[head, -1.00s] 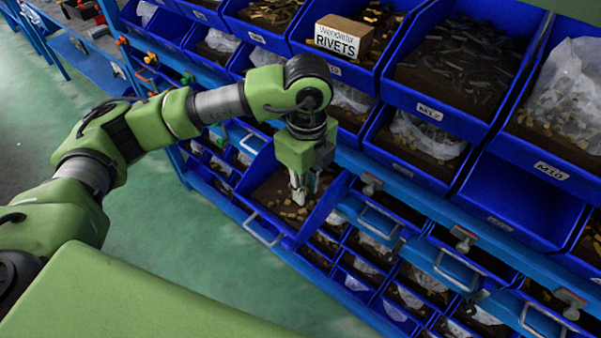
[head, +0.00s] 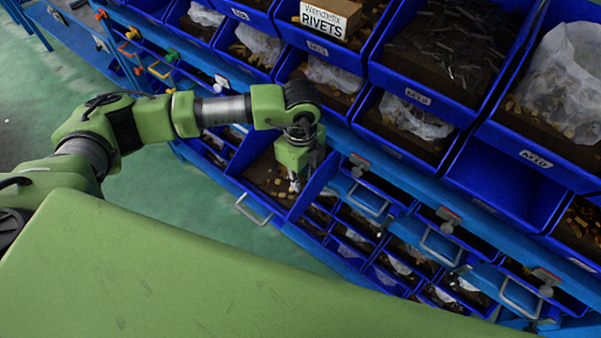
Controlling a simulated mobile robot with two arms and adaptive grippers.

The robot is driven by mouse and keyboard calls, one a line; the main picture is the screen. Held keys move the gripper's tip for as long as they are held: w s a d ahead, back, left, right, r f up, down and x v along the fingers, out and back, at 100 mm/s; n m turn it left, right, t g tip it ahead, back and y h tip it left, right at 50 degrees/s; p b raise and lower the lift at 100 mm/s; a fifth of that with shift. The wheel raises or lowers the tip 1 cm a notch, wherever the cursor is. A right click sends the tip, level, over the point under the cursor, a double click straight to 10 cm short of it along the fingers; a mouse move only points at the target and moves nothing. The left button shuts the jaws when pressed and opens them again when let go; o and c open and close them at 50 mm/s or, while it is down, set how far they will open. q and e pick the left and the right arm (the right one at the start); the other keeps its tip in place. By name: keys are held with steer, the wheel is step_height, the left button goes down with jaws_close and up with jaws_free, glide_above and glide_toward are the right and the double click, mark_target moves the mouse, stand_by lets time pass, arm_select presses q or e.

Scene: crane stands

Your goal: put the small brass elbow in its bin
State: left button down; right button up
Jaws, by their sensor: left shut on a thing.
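My left gripper (head: 293,184) reaches down into a pulled-out blue drawer bin (head: 318,181) below the shelf of blue bins. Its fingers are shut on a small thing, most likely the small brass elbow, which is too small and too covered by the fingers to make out. Small brass-coloured pieces (head: 272,184) lie on the drawer's brown floor around the fingertips. I cannot tell whether the fingertips touch the drawer's floor. My right gripper is not in view.
Blue bins of small parts and clear bags fill the rack above, with a RIVETS box (head: 327,18) in one. An empty blue bin (head: 507,188) is at the right. The green floor (head: 150,205) at left is clear.

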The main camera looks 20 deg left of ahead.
arm_select(q)
steer(key=shift+f, duration=0.1)
steer(key=c, duration=2.2)
jaws_free()
steer(key=shift+f, duration=0.1)
steer(key=shift+c, duration=0.2)
steer(key=o, duration=0.4)
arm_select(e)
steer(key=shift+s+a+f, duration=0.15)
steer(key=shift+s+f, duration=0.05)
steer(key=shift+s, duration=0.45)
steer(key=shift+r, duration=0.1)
